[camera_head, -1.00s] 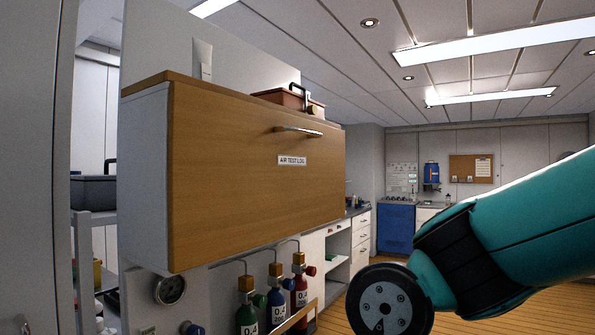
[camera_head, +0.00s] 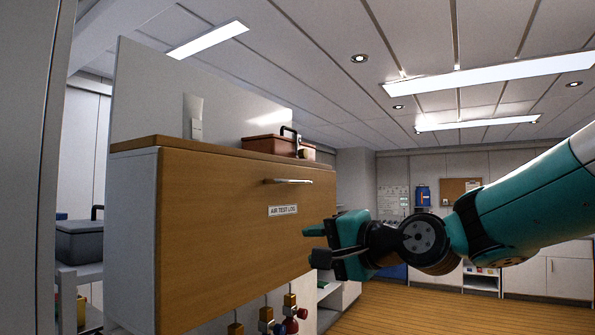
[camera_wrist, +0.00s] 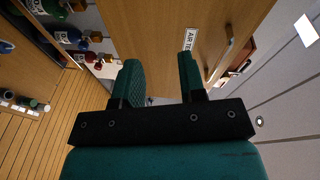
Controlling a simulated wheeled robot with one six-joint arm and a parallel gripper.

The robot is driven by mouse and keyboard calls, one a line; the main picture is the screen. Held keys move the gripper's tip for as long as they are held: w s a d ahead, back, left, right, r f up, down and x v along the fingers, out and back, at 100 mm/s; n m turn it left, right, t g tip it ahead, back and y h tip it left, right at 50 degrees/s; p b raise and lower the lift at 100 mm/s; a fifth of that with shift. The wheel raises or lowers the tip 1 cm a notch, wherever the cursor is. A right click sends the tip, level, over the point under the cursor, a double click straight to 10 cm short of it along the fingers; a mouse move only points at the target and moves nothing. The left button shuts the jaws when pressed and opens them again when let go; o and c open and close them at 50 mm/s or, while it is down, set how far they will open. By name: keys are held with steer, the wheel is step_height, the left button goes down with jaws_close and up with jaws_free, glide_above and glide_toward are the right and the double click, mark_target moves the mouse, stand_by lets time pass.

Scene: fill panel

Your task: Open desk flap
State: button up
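The desk flap (camera_head: 215,215) is the wooden front panel of a wall cabinet, upright and closed. It carries a silver bar handle (camera_head: 288,181) near its top edge and an "AIR TEST LOG" label (camera_head: 283,210). In the wrist view the flap (camera_wrist: 150,25) fills the top middle, with the handle (camera_wrist: 228,50) to the right of the fingers. My gripper (camera_head: 315,245) is in front of the flap's right part, below and right of the handle. It is open, with nothing between its fingers in the wrist view (camera_wrist: 160,78).
Gas bottles with valves (camera_head: 290,310) are below the flap. A grey case (camera_head: 80,240) sits on a cart at left. The wooden floor (camera_head: 430,308) at right is clear.

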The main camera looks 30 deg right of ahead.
mark_target(300, 182)
steer(key=d+r+m+t+h, duration=0.3)
steer(key=d+r+m+t, duration=0.15)
steer(key=d+r, duration=0.35)
steer(key=shift+m, duration=0.45)
steer(key=p+x, duration=0.3)
steer(key=x, duration=0.2)
steer(key=p+x, duration=0.3)
steer(key=x, duration=0.3)
steer(key=p+x, duration=0.3)
steer(key=x, duration=0.2)
steer(key=shift+w+a+f, duration=0.1)
steer(key=shift+w+a, duration=0.25)
steer(key=shift+w, duration=0.45)
jaws_close()
